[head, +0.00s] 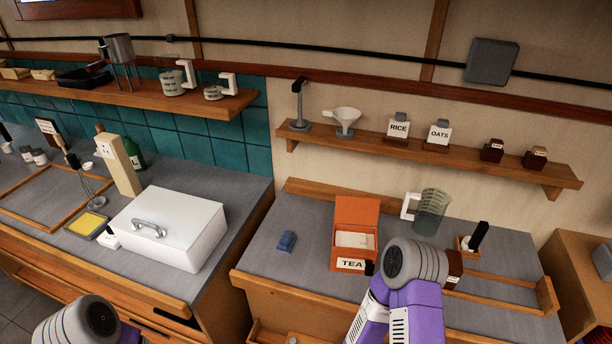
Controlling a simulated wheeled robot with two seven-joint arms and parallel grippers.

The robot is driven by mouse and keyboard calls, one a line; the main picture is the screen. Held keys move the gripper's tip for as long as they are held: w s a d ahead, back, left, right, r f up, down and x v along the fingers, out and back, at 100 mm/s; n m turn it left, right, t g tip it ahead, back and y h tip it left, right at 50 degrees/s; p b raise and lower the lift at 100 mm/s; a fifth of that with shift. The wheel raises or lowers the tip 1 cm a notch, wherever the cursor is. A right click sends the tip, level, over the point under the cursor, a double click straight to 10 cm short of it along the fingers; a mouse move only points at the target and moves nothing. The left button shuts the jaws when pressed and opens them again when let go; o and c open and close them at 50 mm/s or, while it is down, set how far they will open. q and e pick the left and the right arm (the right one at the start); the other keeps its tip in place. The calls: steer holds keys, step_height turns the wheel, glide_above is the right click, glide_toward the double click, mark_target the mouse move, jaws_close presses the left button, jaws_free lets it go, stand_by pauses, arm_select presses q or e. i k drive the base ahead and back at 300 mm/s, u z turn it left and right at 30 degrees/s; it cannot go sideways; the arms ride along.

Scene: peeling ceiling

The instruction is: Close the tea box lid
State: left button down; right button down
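The tea box (351,264) is an orange box with a white "TEA" label on its front. It stands on the grey counter right of centre. Its orange lid (357,212) is raised at the back, so the pale contents show. My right arm comes up from the bottom, its purple and grey links just right of the box. A small black part shows at the box's lower right corner; I cannot tell whether it touches.
A clear measuring jug (431,212) stands behind and right of the box. A small blue object (287,242) lies left of it. A white lidded box (168,228) is on the left counter. A shelf (430,152) with jars runs above. Counter space left of the tea box is mostly clear.

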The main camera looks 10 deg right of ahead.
mark_target(349, 209)
steer(key=z, duration=1.15)
steer(key=k, duration=0.3)
